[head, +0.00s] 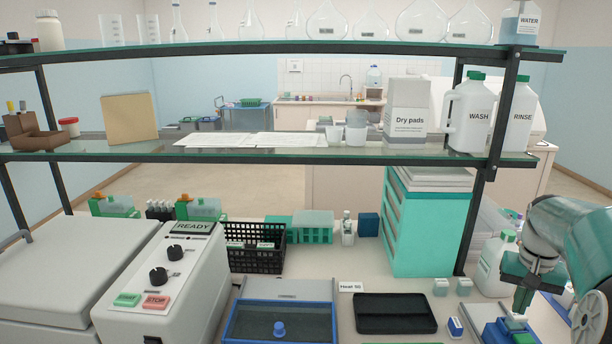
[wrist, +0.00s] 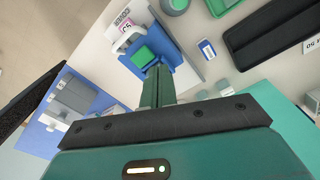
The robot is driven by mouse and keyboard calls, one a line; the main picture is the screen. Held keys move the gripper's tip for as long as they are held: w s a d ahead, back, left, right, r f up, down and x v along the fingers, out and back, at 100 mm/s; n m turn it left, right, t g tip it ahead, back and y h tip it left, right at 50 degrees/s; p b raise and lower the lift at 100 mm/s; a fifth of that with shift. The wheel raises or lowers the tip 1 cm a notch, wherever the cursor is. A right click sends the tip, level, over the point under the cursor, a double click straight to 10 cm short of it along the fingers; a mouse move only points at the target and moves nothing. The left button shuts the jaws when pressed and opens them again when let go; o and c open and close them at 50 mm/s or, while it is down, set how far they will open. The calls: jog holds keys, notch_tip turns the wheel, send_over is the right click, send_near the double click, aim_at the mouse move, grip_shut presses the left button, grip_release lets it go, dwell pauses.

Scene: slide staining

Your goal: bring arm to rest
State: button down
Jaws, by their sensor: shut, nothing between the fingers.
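My gripper (head: 522,300) is at the right side of the bench in the head view, pointing down. Its green fingers are together with nothing between them, and they show in the wrist view (wrist: 157,85). Just beyond the fingertips in the wrist view is a blue holder (wrist: 178,78) with a green block (wrist: 144,56) on it. The blue holder also shows in the head view (head: 497,330), partly below the gripper. I cannot tell whether the fingertips touch it.
A black tray (head: 395,314) lies left of my gripper, with a small blue-and-white box (head: 455,327) between. A white jug (head: 494,268) stands close behind the gripper. A teal drawer cabinet (head: 430,225) and glass shelf (head: 330,157) stand farther back.

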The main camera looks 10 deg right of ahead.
jog(key=a+r+n+t+h, duration=0.1)
jog(key=a+r+n, duration=0.15)
jog(key=a, duration=0.85)
jog(key=a+r+n+t+h, duration=0.1)
jog(key=a+r, duration=0.2)
jog(key=a, duration=0.8)
jog(key=s+a+f+n+t+y, duration=0.1)
jog(key=s+a, duration=0.3)
jog(key=a, duration=0.4)
jog(key=s+a+f+n+t+y, duration=0.1)
jog(key=s+a+n+t, duration=0.1)
jog(key=s+a, duration=0.3)
jog(key=a+n, duration=0.1)
jog(key=a, duration=0.1)
jog(key=shift+a+f+t, duration=0.3)
jog(key=shift+a+f, duration=0.05)
jog(key=shift+s+d, duration=0.1)
jog(key=shift+d, duration=0.05)
